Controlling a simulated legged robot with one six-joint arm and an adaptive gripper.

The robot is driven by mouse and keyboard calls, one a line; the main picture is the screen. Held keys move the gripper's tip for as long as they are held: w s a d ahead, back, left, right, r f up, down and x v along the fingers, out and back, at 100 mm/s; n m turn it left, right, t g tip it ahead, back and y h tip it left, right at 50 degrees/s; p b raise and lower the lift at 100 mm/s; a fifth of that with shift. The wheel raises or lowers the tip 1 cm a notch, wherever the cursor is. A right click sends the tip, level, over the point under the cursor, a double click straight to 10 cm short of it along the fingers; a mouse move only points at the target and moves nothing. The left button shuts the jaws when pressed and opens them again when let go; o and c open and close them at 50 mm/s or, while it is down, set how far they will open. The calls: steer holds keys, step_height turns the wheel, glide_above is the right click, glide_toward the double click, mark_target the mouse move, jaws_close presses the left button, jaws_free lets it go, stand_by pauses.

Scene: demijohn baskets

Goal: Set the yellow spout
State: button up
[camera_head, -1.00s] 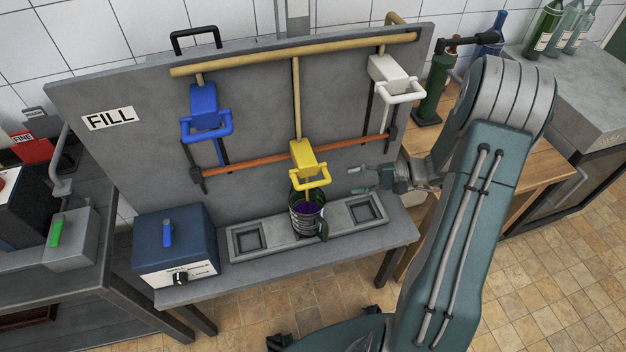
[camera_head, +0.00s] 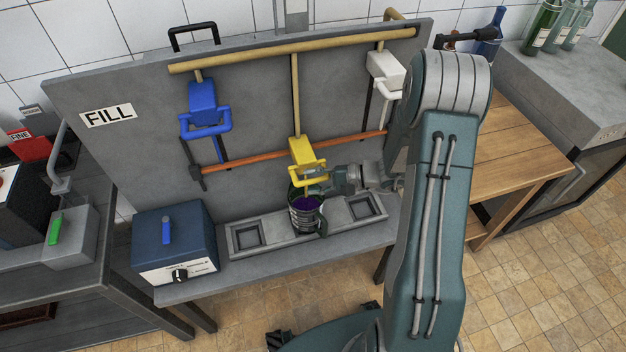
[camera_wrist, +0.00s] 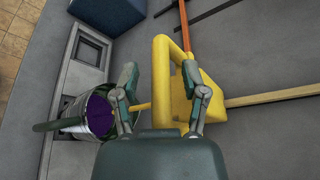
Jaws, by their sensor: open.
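The yellow spout (camera_head: 304,154) hangs at the lower end of a tan pipe on the grey panel, with a loop handle at its front. It also shows in the wrist view (camera_wrist: 208,98), close ahead of my gripper. My gripper (camera_head: 318,174) is at the spout's right side, by its handle. In the wrist view the two fingers (camera_wrist: 160,82) are apart, with part of the yellow handle between or just beyond them; I cannot tell if they touch it. A container with purple contents (camera_head: 306,215) stands below the spout on the middle of the grey tray (camera_head: 270,233).
A blue spout (camera_head: 204,108) hangs to the left and a white spout (camera_head: 384,75) to the right, partly hidden by my arm. An orange bar (camera_head: 262,153) crosses the panel. A blue box with a knob (camera_head: 174,240) stands left of the tray.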

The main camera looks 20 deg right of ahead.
jaws_close()
step_height(320, 180, up, 22)
steer(key=shift+r, duration=0.25)
stand_by(0.4)
steer(key=shift+c, duration=0.3)
jaws_free()
steer(key=shift+o, duration=0.3)
